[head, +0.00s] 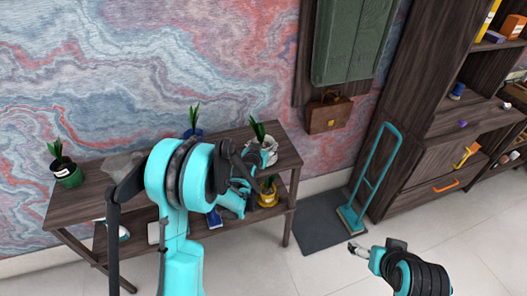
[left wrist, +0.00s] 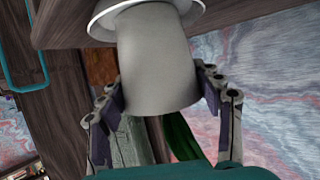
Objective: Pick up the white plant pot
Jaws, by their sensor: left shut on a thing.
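The white plant pot (left wrist: 155,60) fills the middle of the left wrist view, between the two fingers of my left gripper (left wrist: 160,110). The gripper is shut on it, with a finger on each side. A white saucer-like flange (left wrist: 103,25) shows at the pot's far end, and green leaves (left wrist: 182,138) show near the palm. In the head view the pot (head: 270,146) is at the right end of the desk top, partly hidden by my left gripper (head: 255,158). I cannot tell whether it touches the desk. My right gripper (head: 357,248) is low right, away from the desk; its opening is unclear.
The dark wooden desk (head: 92,190) also bears a green pot (head: 69,176) at its left end and a blue pot (head: 194,133) at the back. A yellow pot (head: 268,197) stands on the lower shelf. A teal hand truck (head: 370,175) stands to the right.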

